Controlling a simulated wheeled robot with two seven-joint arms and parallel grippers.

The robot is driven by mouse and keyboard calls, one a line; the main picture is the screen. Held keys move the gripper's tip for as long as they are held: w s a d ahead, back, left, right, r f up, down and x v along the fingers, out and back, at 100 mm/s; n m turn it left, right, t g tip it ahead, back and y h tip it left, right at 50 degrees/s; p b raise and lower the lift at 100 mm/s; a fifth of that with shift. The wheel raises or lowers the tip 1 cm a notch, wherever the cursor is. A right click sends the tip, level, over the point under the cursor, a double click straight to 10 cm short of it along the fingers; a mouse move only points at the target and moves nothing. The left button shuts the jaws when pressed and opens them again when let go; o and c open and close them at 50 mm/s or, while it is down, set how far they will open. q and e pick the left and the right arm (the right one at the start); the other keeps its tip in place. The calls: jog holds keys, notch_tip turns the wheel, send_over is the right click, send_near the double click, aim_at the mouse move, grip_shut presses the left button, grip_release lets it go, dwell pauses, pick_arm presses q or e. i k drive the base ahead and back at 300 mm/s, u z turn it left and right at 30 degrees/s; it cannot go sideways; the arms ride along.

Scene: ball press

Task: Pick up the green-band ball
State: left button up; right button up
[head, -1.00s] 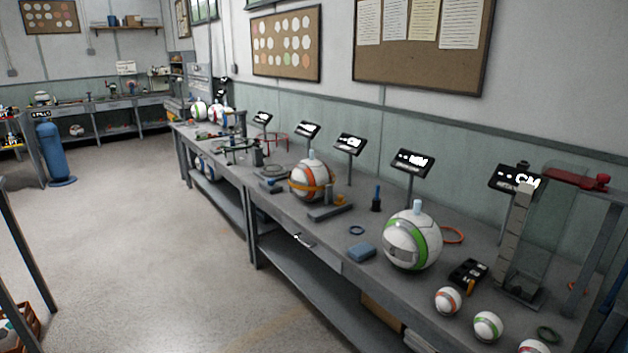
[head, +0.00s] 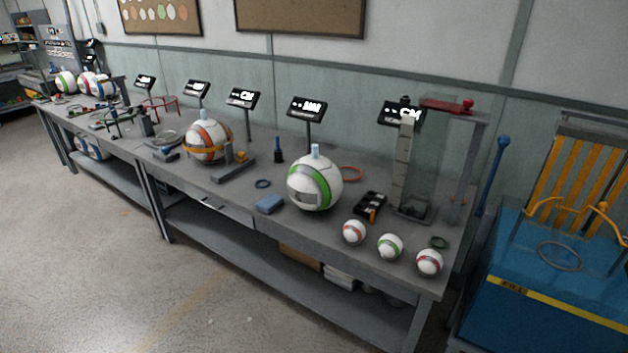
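A small white ball with a green band (head: 390,247) sits near the front right end of the grey workbench (head: 230,195). It stands between a small orange-band ball (head: 354,232) on its left and a small red-band ball (head: 429,262) on its right, apart from both. A much larger white ball with a green band (head: 315,183) and a pale stub on top rests on the bench further left. Neither of my grippers is in the head view.
A clear upright panel with a grey stepped column (head: 402,165) stands behind the small balls. A blue machine (head: 545,290) stands right of the bench. Floor in front is clear.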

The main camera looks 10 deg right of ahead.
aim_at(315, 182)
jog(key=u, duration=0.25)
jog(key=i, duration=1.05)
jog(key=u, duration=0.05)
